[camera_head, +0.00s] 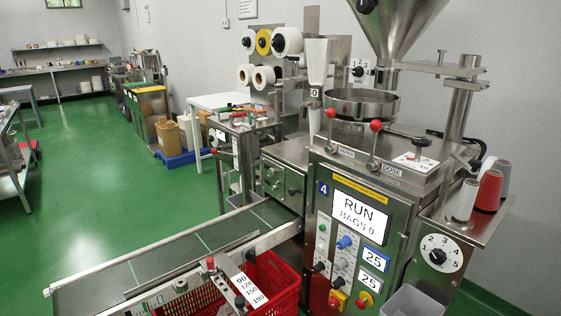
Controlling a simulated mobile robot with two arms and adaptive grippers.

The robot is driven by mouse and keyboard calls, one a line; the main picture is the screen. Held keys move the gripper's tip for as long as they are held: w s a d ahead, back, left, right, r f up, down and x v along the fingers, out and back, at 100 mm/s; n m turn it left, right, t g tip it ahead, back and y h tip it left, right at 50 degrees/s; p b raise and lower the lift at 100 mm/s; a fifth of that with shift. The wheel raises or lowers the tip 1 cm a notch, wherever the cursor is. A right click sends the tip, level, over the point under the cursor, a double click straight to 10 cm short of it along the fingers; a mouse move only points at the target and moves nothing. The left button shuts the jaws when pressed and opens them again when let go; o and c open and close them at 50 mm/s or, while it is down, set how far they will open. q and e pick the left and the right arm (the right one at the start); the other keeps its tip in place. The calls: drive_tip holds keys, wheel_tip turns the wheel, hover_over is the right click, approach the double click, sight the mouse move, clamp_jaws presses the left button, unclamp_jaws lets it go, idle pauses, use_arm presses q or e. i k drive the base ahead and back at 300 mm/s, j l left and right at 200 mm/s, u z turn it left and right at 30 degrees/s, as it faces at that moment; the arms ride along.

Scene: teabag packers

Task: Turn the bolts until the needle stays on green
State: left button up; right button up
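A teabag packing machine (318,190) stands at the right, its screen (360,215) reading RUN, BAGS 0. A small white plate (409,164) with fine markings lies on its top, by a black knob (421,141). I cannot make out a needle or a green zone on it. A round white dial (451,243) numbered 1 to 5 with a black knob is on the lower right side. I cannot tell which parts are the task's bolts. Neither of my grippers shows in this view.
Two red-balled levers (376,126) (331,113) stand at the machine's top edge. Thread spools (489,190) stand on a right shelf. A conveyor (190,250) runs front left above a red crate (273,279). A grey bin (412,302) is at bottom right. Green floor is open at left.

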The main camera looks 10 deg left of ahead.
sight(47, 292)
drive_tip(key=u, duration=0.95)
drive_tip(key=j+u, duration=0.25)
drive_tip(key=j, duration=2.05)
drive_tip(key=i+j+z, duration=0.1)
drive_tip(key=z, duration=0.4)
drive_tip(key=i+j+z, duration=0.1)
drive_tip(key=z, duration=0.4)
drive_tip(key=i+j+z, duration=0.1)
drive_tip(key=j+z, duration=0.15)
drive_tip(key=z, duration=0.2)
drive_tip(key=j+z, duration=0.2)
drive_tip(key=z, duration=0.3)
drive_tip(key=j+z, duration=0.15)
drive_tip(key=j, duration=0.3)
drive_tip(key=j+z, duration=0.2)
drive_tip(key=j, duration=0.25)
drive_tip(key=k+j+z, duration=0.15)
drive_tip(key=j, duration=0.3)
drive_tip(key=j+z, duration=0.15)
drive_tip(key=j, duration=0.3)
drive_tip(key=k+j+z, duration=0.15)
drive_tip(key=j, duration=0.25)
drive_tip(key=k+j+z, duration=0.2)
drive_tip(key=j, duration=0.2)
drive_tip(key=k+j+z, duration=0.15)
drive_tip(key=j, duration=0.25)
